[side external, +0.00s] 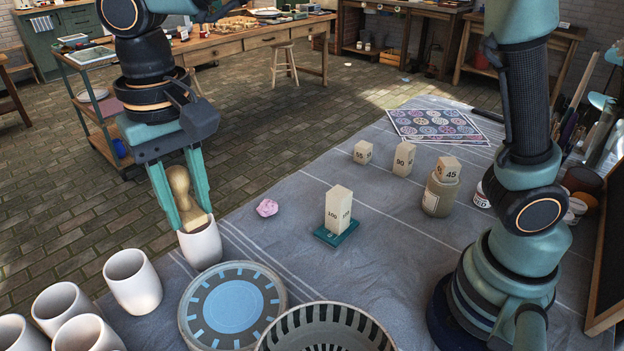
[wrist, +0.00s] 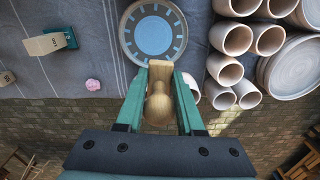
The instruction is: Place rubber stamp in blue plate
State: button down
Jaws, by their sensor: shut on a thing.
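My gripper (side external: 180,190) is shut on the wooden rubber stamp (side external: 183,196), which has a rounded knob handle and a flat lower end. The stamp is upright, and in the side view its lower end is in front of or just above a white cup. In the wrist view the stamp (wrist: 159,95) is between the two green fingers (wrist: 160,108). The blue plate (side external: 233,306), with a blue centre and blue dashes around its rim, lies on the cloth below and right of the gripper. The plate (wrist: 153,12) also shows beyond the stamp in the wrist view, with nothing on it.
Several white cups (side external: 133,281) stand left of the plate. A striped bowl (side external: 322,335) is close to its right. A wooden block (side external: 338,209) stands on a teal pad. A pink crumpled lump (side external: 267,208) lies behind the plate. Open cloth lies between the lump and the block.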

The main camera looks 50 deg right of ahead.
jog(key=s+a+n, duration=0.1)
jog(key=s+a, duration=0.1)
jog(key=a, duration=0.1)
send_over(217, 327)
notch_tip(217, 327, down, 15)
jog(key=shift+r, duration=0.2)
jog(key=shift+f, duration=2.6)
jog(key=c, duration=0.5)
grip_release()
jog(key=shift+f, duration=0.1)
